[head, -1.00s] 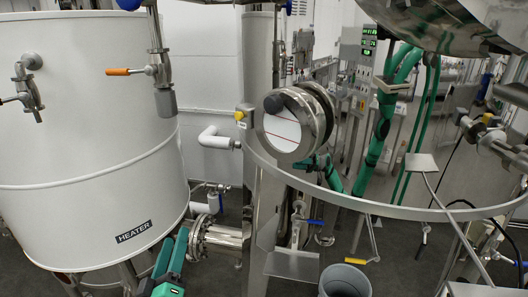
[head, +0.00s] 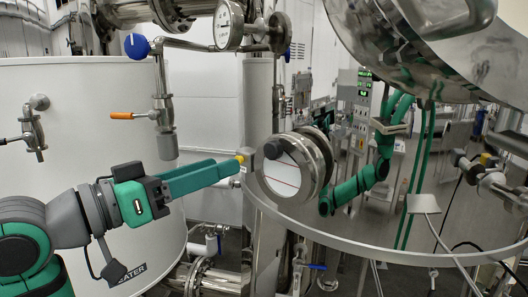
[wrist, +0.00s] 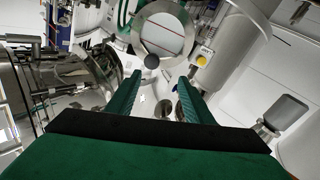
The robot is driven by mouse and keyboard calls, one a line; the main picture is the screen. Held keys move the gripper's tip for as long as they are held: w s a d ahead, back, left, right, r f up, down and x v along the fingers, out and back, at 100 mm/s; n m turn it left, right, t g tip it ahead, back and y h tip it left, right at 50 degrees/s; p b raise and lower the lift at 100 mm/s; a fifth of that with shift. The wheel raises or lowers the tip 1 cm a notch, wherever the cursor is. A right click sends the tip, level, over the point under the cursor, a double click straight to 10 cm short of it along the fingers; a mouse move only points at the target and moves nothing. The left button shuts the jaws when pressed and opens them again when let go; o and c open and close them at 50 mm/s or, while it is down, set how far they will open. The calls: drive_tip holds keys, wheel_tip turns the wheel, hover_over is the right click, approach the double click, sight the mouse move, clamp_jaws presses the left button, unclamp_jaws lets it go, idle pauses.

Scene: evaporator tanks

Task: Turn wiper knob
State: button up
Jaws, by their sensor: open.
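The wiper knob appears to be the round black knob (head: 275,148) at the upper left of the round sight glass (head: 281,178), which has red lines on its pane. In the wrist view the black knob (wrist: 152,61) is at the lower edge of the glass (wrist: 163,35), between and beyond the fingertips. My gripper (head: 238,165) is open and empty, its green fingers pointing right toward the sight glass, just left of the knob. It also shows in the wrist view (wrist: 160,78). A gap seems to remain between fingertips and knob.
A yellow button (wrist: 201,61) on a small bracket sits beside the sight glass, close to the fingertips. A metal rim (head: 400,238) curves away to the right. A gauge (head: 229,25) hangs above.

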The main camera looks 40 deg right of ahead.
sight(269, 150)
drive_tip(key=shift+m, duration=0.3)
drive_tip(key=d, duration=0.7)
drive_tip(key=d+r, duration=0.1)
drive_tip(key=d, duration=0.3)
drive_tip(key=shift+s, duration=0.25)
drive_tip(key=shift+c, duration=0.6)
drive_tip(key=c, duration=0.9)
